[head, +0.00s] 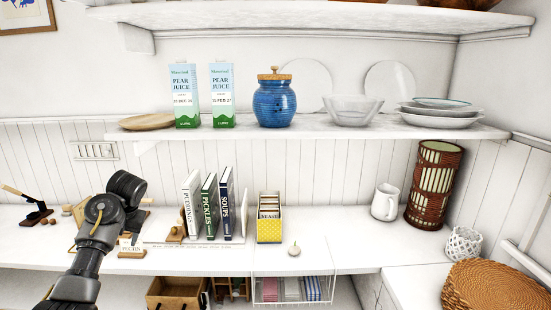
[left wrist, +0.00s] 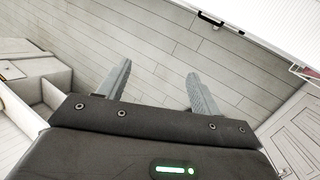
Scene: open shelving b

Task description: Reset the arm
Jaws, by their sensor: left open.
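My left arm (head: 95,235) comes in from the lower left in the head view, bent in front of the counter's left part. Its gripper fingers cannot be made out there. In the left wrist view my left gripper (left wrist: 158,70) is open, its two grey fingers apart with nothing between them. Beyond the fingers is a plank floor (left wrist: 160,45). My right gripper is in neither view.
Above, a shelf (head: 330,133) carries juice cartons (head: 222,95), a blue jar (head: 274,103) and dishes.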

